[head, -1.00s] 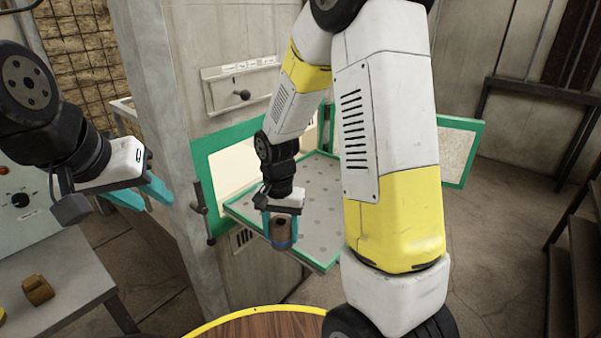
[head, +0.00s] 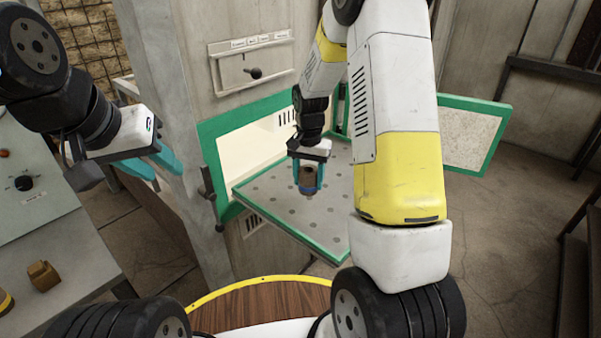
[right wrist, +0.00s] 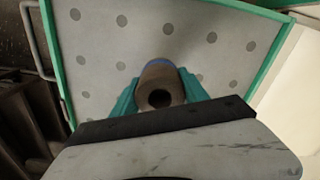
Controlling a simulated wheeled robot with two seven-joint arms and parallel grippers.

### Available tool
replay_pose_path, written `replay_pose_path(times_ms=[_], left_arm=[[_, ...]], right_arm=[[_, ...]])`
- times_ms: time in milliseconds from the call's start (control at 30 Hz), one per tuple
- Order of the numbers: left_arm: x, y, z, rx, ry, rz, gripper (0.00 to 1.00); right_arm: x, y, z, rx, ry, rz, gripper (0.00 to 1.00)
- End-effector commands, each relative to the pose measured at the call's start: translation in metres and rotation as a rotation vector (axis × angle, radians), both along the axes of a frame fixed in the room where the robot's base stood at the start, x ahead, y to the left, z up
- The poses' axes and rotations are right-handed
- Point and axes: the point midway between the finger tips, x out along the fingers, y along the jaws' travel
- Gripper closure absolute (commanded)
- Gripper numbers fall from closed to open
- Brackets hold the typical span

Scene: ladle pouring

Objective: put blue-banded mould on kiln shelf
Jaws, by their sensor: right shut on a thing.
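The blue-banded mould (head: 307,177) is a small brown cylinder with a blue band near its lower end. My right gripper (head: 308,180) is shut on it and holds it upright over the kiln shelf (head: 270,197). The mould also shows in the right wrist view (right wrist: 160,87), with its round hole facing the camera, between the teal fingers. The shelf is a pale, green-edged plate with grey dots. I cannot tell whether the mould's base touches it. My left gripper (head: 160,166) is at the left, its teal fingers partly hidden; I see nothing in it.
The kiln's green-framed opening (head: 252,155) is behind the shelf, and its green-edged door (head: 475,135) stands open at the right. A grey table (head: 75,265) at the left holds a small brown block (head: 42,276). A yellow-rimmed wooden round table (head: 260,305) is in front.

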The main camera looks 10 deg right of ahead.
Motion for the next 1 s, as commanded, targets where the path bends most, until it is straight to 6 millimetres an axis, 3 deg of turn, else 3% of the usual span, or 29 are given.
replay_pose_path(times_ms=[167, 400, 767, 800, 900, 1000], left_arm=[[0.0, 0.0, 0.0, 0.0, 0.0, 0.0, 0.64], [0.0, 0.0, 0.0, 0.0, 0.0, 0.0, 0.64], [0.0, 0.0, 0.0, 0.0, 0.0, 0.0, 0.64], [0.0, 0.0, 0.0, 0.0, 0.0, 0.0, 0.64], [0.0, 0.0, 0.0, 0.0, 0.0, 0.0, 0.64], [0.0, 0.0, 0.0, 0.0, 0.0, 0.0, 0.64]], right_arm=[[0.011, -0.007, -0.001, 0.0, -0.001, -0.002, 1.0], [0.009, -0.006, -0.035, 0.001, 0.002, 0.001, 1.0], [0.01, -0.006, -0.039, 0.001, 0.0, 0.0, 1.0], [0.01, -0.006, -0.039, 0.001, 0.0, 0.0, 0.42], [0.01, -0.006, -0.039, 0.001, 0.0, 0.0, 0.26], [0.01, -0.006, -0.039, 0.001, 0.0, 0.0, 0.26]])
